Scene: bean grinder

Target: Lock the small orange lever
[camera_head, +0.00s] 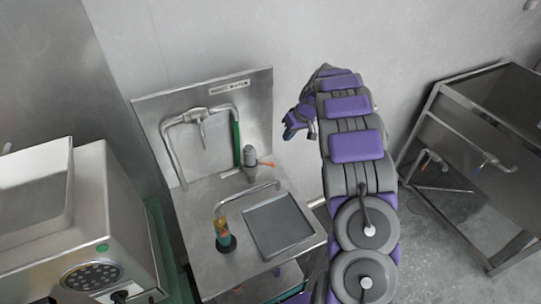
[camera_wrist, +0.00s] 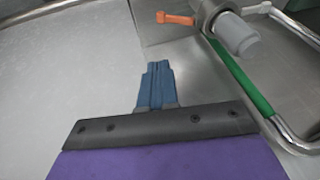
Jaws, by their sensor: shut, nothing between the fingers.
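The small orange lever (camera_wrist: 177,18) sticks out to the left from a grey cylindrical fitting (camera_wrist: 236,34) at the top of the wrist view. In the head view the lever (camera_head: 267,164) is a small orange bar on the right of the grey fitting (camera_head: 250,160), at the back of the steel sink unit. My gripper (camera_wrist: 159,70) is shut and empty, with blue fingers pointing toward the lever but apart from it. In the head view my gripper (camera_head: 292,131) is to the right of the lever and higher in the picture, beside the wall.
A green-sleeved pipe (camera_wrist: 245,78) runs beside the fitting. A steel machine (camera_head: 84,235) stands left. A metal frame table (camera_head: 474,150) stands right.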

